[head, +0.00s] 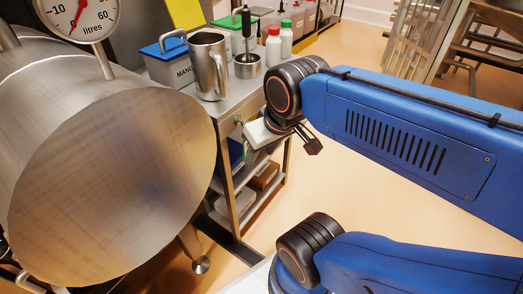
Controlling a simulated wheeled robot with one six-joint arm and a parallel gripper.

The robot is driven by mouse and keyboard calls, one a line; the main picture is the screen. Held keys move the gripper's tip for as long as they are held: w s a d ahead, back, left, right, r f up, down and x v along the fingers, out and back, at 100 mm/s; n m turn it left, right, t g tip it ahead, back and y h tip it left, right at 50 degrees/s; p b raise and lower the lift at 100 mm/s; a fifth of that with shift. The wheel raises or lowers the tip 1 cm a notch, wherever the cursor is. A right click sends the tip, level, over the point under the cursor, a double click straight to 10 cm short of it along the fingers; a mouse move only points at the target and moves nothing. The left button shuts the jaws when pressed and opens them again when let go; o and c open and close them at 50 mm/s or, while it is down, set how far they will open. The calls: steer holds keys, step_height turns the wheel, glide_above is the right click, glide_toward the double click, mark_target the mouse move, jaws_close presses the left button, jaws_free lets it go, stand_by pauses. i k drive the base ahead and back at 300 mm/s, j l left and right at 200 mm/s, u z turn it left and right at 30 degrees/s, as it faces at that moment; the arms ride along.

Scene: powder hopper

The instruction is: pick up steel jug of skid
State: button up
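A steel jug (209,68) with a side handle stands upright on the steel bench top (232,98), near its front end. The handle faces right. My gripper (313,147) is at the end of my blue arm, in front of and to the right of the bench, lower than the jug in the picture and apart from it. It is seen from behind, partly hidden by my wrist, with a pale body and a dark finger part showing. I cannot see whether its fingers are apart, and no held object shows.
A large steel drum (110,190) with a litres dial (78,15) fills the left. Next to the jug stand a blue-lidded box (172,68), a steel pot with a black-handled tool (248,65) and white bottles (273,47). The floor (345,190) right of the bench is clear.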

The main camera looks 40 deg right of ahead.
mark_target(207, 51)
steer(key=l+u, duration=0.15)
steer(key=l, duration=0.35)
steer(key=l+u, duration=0.1)
steer(key=l, duration=0.4)
steer(key=k+l+u, duration=0.15)
steer(key=l, duration=0.35)
steer(key=l+u, duration=0.15)
steer(key=l, duration=0.35)
steer(key=k+l+u, duration=0.1)
steer(key=l, duration=0.35)
